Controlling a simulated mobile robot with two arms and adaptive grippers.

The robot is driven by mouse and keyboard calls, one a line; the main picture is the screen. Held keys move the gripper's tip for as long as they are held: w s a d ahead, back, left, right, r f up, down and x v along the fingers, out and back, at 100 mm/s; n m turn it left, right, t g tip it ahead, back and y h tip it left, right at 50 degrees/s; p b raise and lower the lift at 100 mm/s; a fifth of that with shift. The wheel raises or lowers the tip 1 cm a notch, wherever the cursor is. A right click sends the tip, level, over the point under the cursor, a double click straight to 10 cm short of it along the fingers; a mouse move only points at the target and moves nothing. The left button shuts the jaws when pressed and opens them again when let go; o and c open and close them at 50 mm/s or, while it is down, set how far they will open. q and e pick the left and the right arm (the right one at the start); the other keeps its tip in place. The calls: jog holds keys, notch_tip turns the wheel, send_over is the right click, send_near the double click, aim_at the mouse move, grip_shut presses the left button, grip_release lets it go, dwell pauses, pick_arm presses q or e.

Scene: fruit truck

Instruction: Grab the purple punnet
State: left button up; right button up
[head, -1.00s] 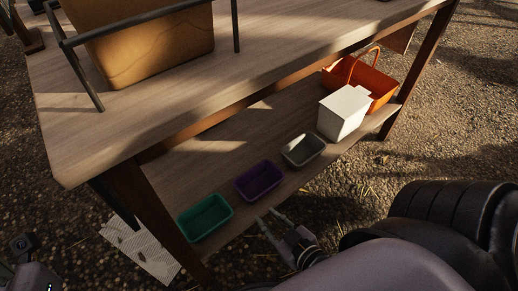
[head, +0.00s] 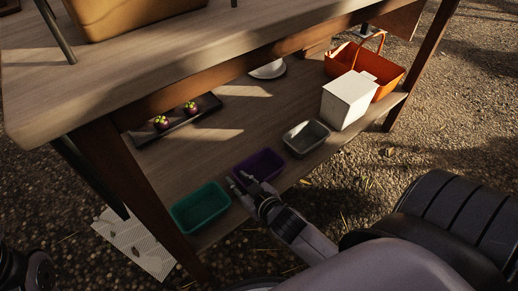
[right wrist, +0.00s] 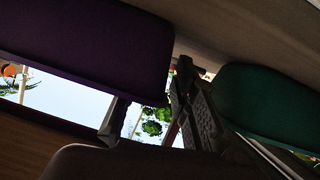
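The purple punnet (head: 260,166) sits on the lower shelf between a green punnet (head: 200,208) and a grey punnet (head: 306,138). My right gripper (head: 240,181) is at the punnet's near left corner, its two fingertips apart. In the right wrist view the purple punnet (right wrist: 80,45) fills the upper left and the green punnet (right wrist: 265,105) is at right. The right fingers (right wrist: 150,110) stand apart, one in the gap between the punnets. Whether they touch the purple punnet is unclear. Part of my left arm shows dark at the lower left edge; its fingers cannot be made out.
A white box (head: 346,100) and an orange basket (head: 385,78) stand at the shelf's right end. A dark tray (head: 178,121) with two purple fruits and a white plate (head: 268,69) are farther back. The table top (head: 180,55) overhangs the shelf; a leg (head: 140,195) stands left.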

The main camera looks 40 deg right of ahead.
jog(key=shift+w+f, duration=0.2)
jog(key=shift+w, duration=0.25)
grip_shut()
jog(key=shift+r, duration=0.1)
